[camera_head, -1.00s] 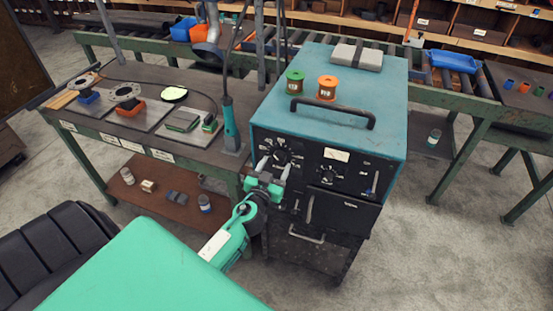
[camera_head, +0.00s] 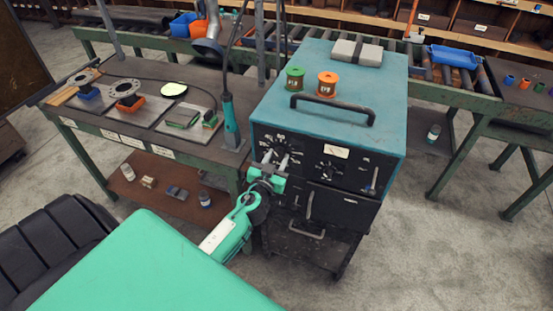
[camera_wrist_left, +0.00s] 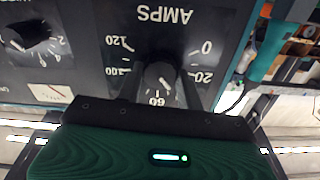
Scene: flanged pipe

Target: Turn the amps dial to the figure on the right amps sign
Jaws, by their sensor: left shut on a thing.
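The amps dial (camera_wrist_left: 163,75) is a black knob on the dark front panel of a teal welding machine (camera_head: 335,90). The word AMPS and figures including 0, 20, 60, 100 and 120 surround it, upside down in the left wrist view. My left gripper (camera_head: 276,158) is shut on the knob at the panel's upper left; its fingers also flank the knob in the left wrist view (camera_wrist_left: 160,85). The fingers hide parts of the scale. White signs (camera_head: 109,138) sit along the bench's front edge; their figures are too small to read. My right gripper is out of view.
A second dial (camera_head: 328,170) and a lever (camera_head: 374,180) are on the same panel, to the right. Green and orange spools (camera_head: 327,85) and a handle (camera_head: 333,108) are on the machine's top. A teal-handled torch (camera_head: 230,123) stands at the bench's right end.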

